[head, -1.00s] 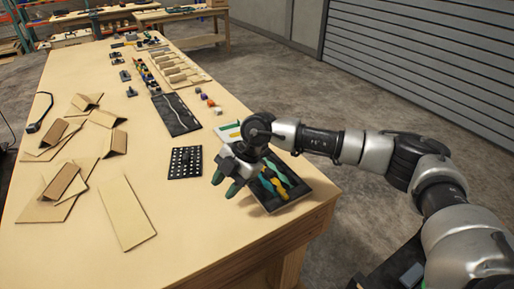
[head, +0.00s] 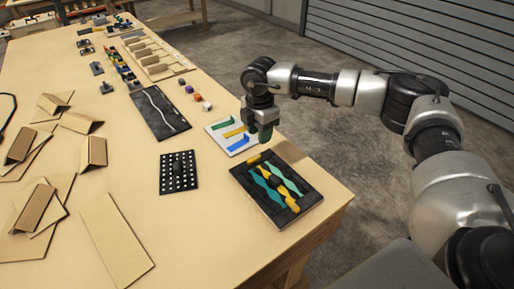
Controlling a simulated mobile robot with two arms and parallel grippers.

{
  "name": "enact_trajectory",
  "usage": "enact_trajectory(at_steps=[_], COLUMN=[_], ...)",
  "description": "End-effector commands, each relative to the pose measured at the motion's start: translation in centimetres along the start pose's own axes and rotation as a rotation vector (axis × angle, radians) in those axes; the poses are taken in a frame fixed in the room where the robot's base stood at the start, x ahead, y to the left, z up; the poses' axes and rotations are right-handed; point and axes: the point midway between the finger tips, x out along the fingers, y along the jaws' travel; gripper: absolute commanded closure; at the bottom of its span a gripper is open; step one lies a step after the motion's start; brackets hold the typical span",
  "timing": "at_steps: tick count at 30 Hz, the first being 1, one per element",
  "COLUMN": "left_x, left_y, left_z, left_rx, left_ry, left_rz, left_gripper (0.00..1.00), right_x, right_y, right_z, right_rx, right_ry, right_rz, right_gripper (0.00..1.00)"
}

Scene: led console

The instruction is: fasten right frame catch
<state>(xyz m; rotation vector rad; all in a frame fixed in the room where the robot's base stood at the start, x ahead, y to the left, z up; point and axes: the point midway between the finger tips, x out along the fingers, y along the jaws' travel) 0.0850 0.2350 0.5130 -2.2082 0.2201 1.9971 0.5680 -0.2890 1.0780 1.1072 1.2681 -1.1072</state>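A dark rectangular frame (head: 243,187) lies near the table's right edge, with wavy teal and yellow strips inside it. A small yellow block (head: 253,160) sits at its far left edge, and another yellow piece (head: 292,205) is at its near right side. I cannot tell which part is the right catch. My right gripper (head: 263,136) points down beyond the frame's far edge, beside the right side of a white board, apart from the frame. Its fingers are seen too end-on to tell whether they are open or shut. My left gripper is not in view.
The white board (head: 218,128) carries green, yellow and blue pieces. A black perforated plate (head: 165,173) lies left of the frame, and a dark panel with a pale cord (head: 145,123) lies farther back. Folded cardboard pieces (head: 115,240) cover the left side. Bare tabletop lies in front of the frame.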

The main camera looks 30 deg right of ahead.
Motion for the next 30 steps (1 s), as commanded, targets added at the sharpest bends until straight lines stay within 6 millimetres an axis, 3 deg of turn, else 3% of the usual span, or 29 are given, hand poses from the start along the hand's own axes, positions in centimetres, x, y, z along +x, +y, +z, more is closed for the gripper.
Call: enact_trajectory(at_steps=[5, 12, 17, 24, 25, 30], left_x=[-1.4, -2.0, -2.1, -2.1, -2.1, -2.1], left_y=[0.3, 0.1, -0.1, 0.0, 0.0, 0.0], left_z=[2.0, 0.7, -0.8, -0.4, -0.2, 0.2], left_rx=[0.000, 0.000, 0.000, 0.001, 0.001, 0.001], left_ry=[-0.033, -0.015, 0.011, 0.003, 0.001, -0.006], left_rz=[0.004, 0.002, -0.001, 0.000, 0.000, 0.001], left_gripper=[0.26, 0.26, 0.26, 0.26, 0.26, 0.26], right_x=[3.4, 7.0, 7.9, 8.0, 8.0, 8.0], right_y=[-0.1, 0.0, 0.0, 0.0, 0.0, 0.0], right_z=[-0.1, -0.1, -0.1, -0.1, -0.1, -0.1], right_rx=[-0.001, -0.002, -0.003, -0.002, -0.002, -0.002], right_ry=[0.001, 0.001, 0.001, 0.002, 0.002, 0.002], right_rz=[-0.005, -0.002, -0.001, 0.000, 0.000, 0.000], right_gripper=[0.61, 0.61, 0.61, 0.61, 0.62, 0.88])
